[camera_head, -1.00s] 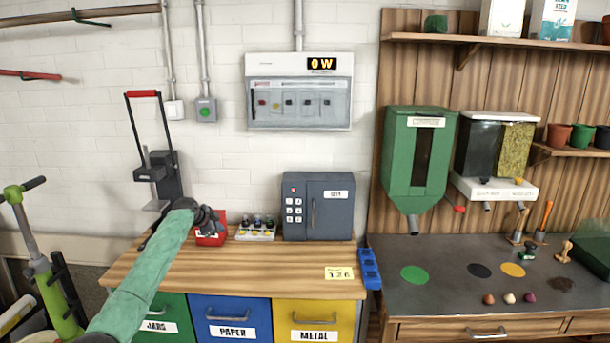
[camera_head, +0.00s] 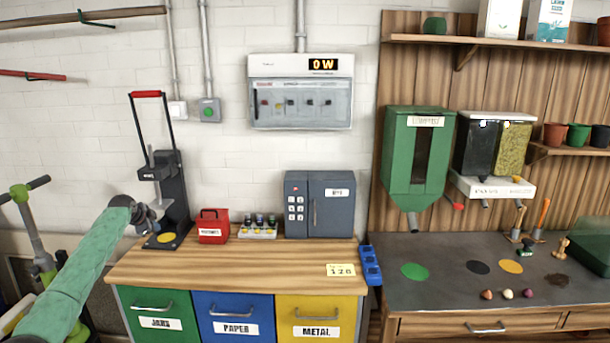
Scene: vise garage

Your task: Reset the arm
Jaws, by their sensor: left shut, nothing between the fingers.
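My left arm, in a green sleeve, comes in from the lower left of the head view. My left gripper (camera_head: 150,217) is small and dark, shut and empty, in front of the base of the black press (camera_head: 172,190). The press has a red-handled lever standing up and a yellow disc on its base plate. I cannot tell whether the gripper touches the press. My right gripper does not show.
The wooden counter (camera_head: 235,266) carries a red box (camera_head: 213,226), a rack of small bottles (camera_head: 258,228) and a grey safe (camera_head: 319,204). Green, blue and yellow drawers are below. A green scooter (camera_head: 38,235) stands at left.

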